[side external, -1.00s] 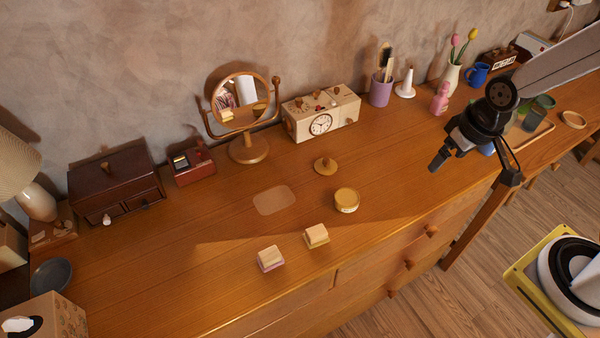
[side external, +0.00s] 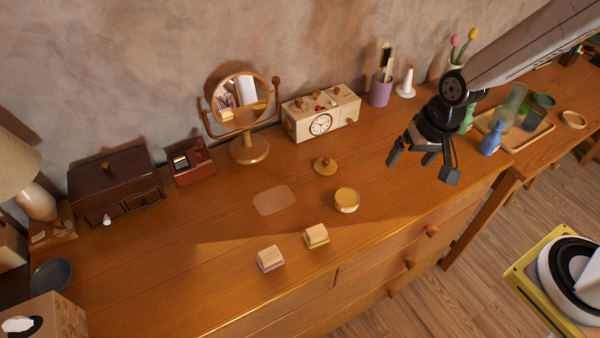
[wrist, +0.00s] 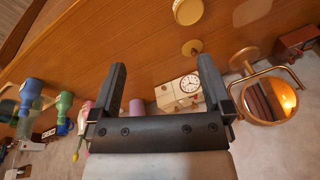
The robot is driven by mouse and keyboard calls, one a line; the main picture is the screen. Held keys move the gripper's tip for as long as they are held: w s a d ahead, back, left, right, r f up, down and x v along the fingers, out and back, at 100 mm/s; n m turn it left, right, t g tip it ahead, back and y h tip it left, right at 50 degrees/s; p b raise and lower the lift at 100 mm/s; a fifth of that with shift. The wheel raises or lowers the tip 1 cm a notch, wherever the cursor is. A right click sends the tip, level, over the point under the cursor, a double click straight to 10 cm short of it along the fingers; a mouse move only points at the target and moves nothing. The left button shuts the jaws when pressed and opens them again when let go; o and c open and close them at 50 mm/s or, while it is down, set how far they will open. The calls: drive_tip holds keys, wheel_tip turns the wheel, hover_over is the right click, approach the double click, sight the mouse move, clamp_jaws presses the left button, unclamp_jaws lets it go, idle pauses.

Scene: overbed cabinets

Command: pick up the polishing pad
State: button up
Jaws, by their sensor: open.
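Two small wooden-topped blocks lie near the dresser's front edge in the side view: one with a pinkish underside (side external: 270,259), one with a yellowish underside (side external: 316,236). Behind them are a round yellow tin (side external: 346,200) and a flat round wooden disc with a knob (side external: 325,166). Which of these is the polishing pad I cannot tell for certain. My gripper (side external: 422,167) is open and empty above the dresser, to the right of them all. In the wrist view, the disc (wrist: 192,47) and tin (wrist: 188,10) show beyond my open fingers; the blocks are out of view.
A pale flat patch (side external: 274,200) lies left of the tin. A round mirror (side external: 249,150), clock box (side external: 321,115) and purple cup (side external: 381,90) stand along the wall. A tray with bottles (side external: 530,135) is at right. The wood around the blocks is clear.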

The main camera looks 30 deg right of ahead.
drive_tip(key=w+a+f+m+g+y, duration=0.1)
drive_tip(key=w+a+f+m, duration=0.1)
drive_tip(key=a+f+m, duration=0.3)
drive_tip(key=w+a+m+y, duration=0.1)
drive_tip(key=w+a+m, duration=0.15)
drive_tip(key=a, duration=0.55)
drive_tip(key=m+g+y, duration=0.1)
drive_tip(key=m+y, duration=0.1)
drive_tip(key=m, duration=0.5)
hover_over(272, 252)
drive_tip(key=d, duration=0.3)
drive_tip(key=shift+n, duration=0.25)
wheel_tip(272, 252, down, 7)
drive_tip(key=shift+s+a+r, duration=0.1)
drive_tip(key=shift+a, duration=0.05)
drive_tip(key=shift+x, duration=1.3)
drive_tip(key=shift+h, duration=0.3)
drive_tip(key=shift+x, duration=2.55)
drive_tip(key=c, duration=1.3)
